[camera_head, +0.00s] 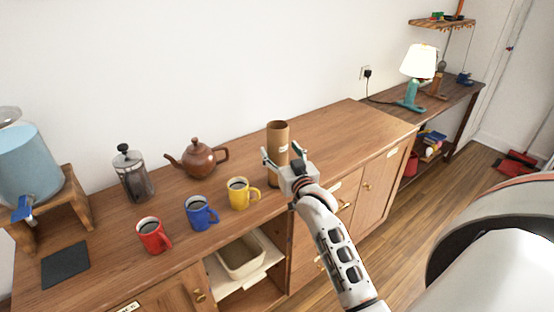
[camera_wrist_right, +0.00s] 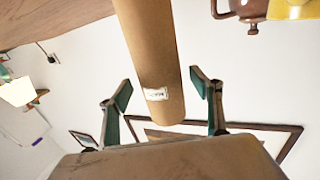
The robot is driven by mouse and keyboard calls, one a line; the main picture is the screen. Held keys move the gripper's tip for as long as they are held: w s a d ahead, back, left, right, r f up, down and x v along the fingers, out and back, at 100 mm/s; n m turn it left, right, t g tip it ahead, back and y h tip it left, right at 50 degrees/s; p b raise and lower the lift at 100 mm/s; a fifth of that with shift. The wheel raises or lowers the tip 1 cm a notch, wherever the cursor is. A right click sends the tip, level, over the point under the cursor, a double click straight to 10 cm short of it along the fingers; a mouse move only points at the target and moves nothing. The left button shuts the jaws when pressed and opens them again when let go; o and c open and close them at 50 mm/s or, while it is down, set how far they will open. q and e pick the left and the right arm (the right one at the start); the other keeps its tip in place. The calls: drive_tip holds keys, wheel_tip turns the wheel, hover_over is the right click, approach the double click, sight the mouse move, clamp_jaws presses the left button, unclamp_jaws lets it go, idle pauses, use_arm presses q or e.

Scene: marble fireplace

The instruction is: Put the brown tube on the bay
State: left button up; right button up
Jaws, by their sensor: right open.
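The brown tube (camera_head: 278,136) stands upright on the wooden cabinet top, right of the teapot. It also shows in the right wrist view (camera_wrist_right: 155,55), with a small white label near one end. My right gripper (camera_head: 282,154) is open at the tube, one finger to each side. In the wrist view the open fingers (camera_wrist_right: 162,88) have gaps to the tube on both sides. The gripper hides the tube's lower part in the head view. An open bay (camera_head: 268,292) in the cabinet front holds a cream bin (camera_head: 240,262). My left gripper is not in view.
Red (camera_head: 152,236), blue (camera_head: 200,213) and yellow (camera_head: 240,194) mugs stand left of my right gripper. A teapot (camera_head: 198,158), French press (camera_head: 132,174) and dark mat (camera_head: 66,264) are farther left. The cabinet top right of the tube is clear. A lamp (camera_head: 417,75) stands beyond.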

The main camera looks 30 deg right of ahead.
drive_tip(key=shift+x, duration=1.6)
drive_tip(key=shift+f, duration=0.15)
drive_tip(key=shift+c, duration=0.3)
drive_tip(key=c, duration=1.2)
